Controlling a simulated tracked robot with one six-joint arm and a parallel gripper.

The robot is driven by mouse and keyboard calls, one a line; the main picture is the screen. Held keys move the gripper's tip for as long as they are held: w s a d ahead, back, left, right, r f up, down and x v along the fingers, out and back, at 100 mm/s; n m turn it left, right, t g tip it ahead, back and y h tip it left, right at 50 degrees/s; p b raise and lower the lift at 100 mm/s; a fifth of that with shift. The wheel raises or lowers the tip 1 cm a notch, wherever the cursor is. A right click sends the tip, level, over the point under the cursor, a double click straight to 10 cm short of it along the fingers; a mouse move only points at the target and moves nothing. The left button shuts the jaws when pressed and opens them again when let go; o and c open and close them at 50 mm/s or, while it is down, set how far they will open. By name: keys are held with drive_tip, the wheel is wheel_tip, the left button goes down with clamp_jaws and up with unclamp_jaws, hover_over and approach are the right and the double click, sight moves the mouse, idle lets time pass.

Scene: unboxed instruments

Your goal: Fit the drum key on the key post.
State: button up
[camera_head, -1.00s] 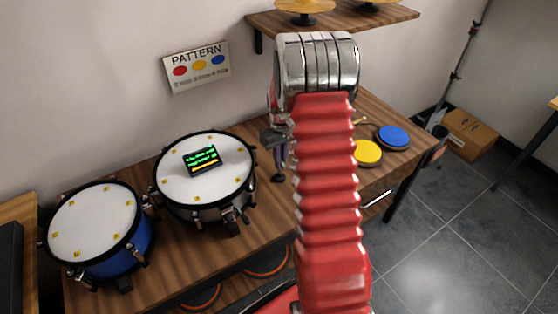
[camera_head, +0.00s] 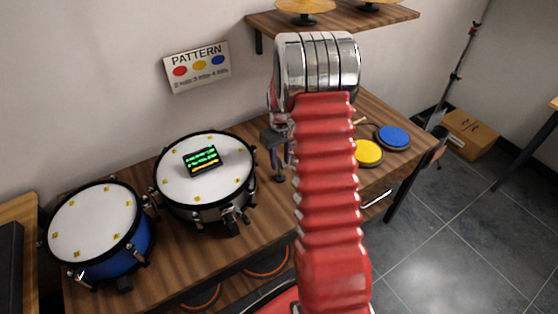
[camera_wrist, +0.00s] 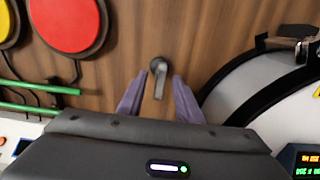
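In the wrist view, a small grey metal piece (camera_wrist: 158,75) with a rounded head and a short stem shows against the wooden table, between my fingertips. Its shape is like a drum key, but I cannot tell whether it is the key or the key post. My gripper (camera_wrist: 158,97) has its two purple-grey fingers apart, with a gap on each side of the stem. In the head view, my gripper (camera_head: 279,170) is low over the table right of the middle drum, partly hidden by my red arm. No second piece that is clearly key or post shows.
A white-topped drum with a small display (camera_head: 202,160) and a blue drum (camera_head: 95,225) stand on the table (camera_head: 180,255) to the left. Yellow (camera_head: 368,152) and blue (camera_head: 393,137) pads lie to the right. The wrist view shows a red pad (camera_wrist: 63,22) and green rods (camera_wrist: 40,90).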

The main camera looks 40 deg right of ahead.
drive_tip(key=shift+r, duration=0.15)
wheel_tip(320, 180, up, 13)
drive_tip(key=shift+r, duration=0.2)
idle(0.4)
drive_tip(key=shift+w+m, duration=0.1)
drive_tip(key=shift+m, duration=0.2)
idle(0.8)
drive_tip(key=s+a+r+t, duration=0.2)
drive_tip(key=s+a+r, duration=0.2)
drive_tip(key=s+a, duration=0.4)
drive_tip(key=s+a+r+t, duration=0.1)
drive_tip(key=s+a+r, duration=0.4)
drive_tip(key=s+a, duration=0.3)
drive_tip(key=s+a+r+n+t, duration=0.1)
drive_tip(key=s+a+r+t, duration=0.1)
drive_tip(key=s+a+r, duration=0.3)
drive_tip(key=shift+s+a+t, duration=0.3)
drive_tip(key=shift+s+a, duration=1.3)
drive_tip(key=shift+a, duration=1.25)
